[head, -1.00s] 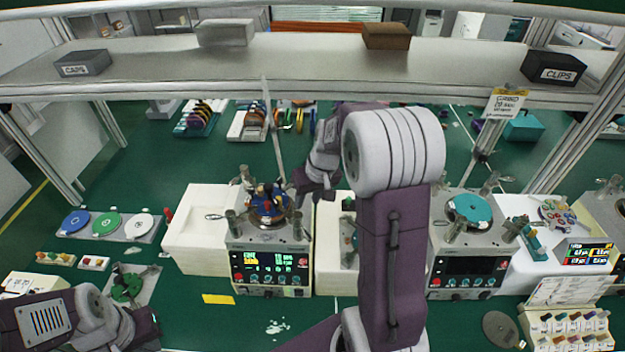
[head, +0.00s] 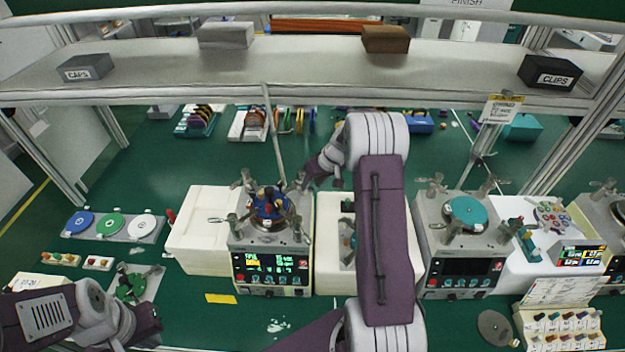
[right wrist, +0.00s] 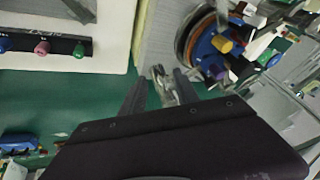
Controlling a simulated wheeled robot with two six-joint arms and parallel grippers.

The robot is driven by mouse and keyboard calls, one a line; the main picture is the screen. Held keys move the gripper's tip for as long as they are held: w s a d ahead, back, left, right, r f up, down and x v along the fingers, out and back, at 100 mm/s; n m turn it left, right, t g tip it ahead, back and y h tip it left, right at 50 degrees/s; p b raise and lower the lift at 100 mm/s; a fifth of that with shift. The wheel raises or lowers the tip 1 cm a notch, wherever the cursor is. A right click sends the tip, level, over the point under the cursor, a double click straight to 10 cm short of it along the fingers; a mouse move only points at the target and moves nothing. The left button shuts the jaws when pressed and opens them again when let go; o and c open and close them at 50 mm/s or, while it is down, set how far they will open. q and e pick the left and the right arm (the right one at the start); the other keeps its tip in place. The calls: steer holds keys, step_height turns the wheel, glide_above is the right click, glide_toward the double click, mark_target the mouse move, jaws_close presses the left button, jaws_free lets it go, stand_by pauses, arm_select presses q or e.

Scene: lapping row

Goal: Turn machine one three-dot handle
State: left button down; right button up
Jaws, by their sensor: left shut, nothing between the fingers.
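Machine one, the lapping machine (head: 268,245) with a lit screen, stands left of centre in the head view. Its blue-and-brown plate carries several coloured pieces. Metal posts with handles stand around the plate; I cannot make out dots on any of them. My right gripper (head: 313,180) is at the machine's back right. In the right wrist view its two fingers are apart, with a metal handle (right wrist: 163,85) between or just beyond their tips; contact is unclear. The plate (right wrist: 212,48) is close beside it. My left gripper (head: 148,322) is shut and empty at the lower left.
A second machine (head: 465,245) with a teal plate and dark screen stands to the right. White trays (head: 198,240) flank machine one. A shelf (head: 300,65) with boxes spans the back. My right arm hides part of the middle.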

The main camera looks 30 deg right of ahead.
steer(key=shift+a+f, duration=0.1)
steer(key=shift+f, duration=0.1)
steer(key=shift+a, duration=0.1)
steer(key=shift+c, duration=0.9)
jaws_close()
stand_by(0.3)
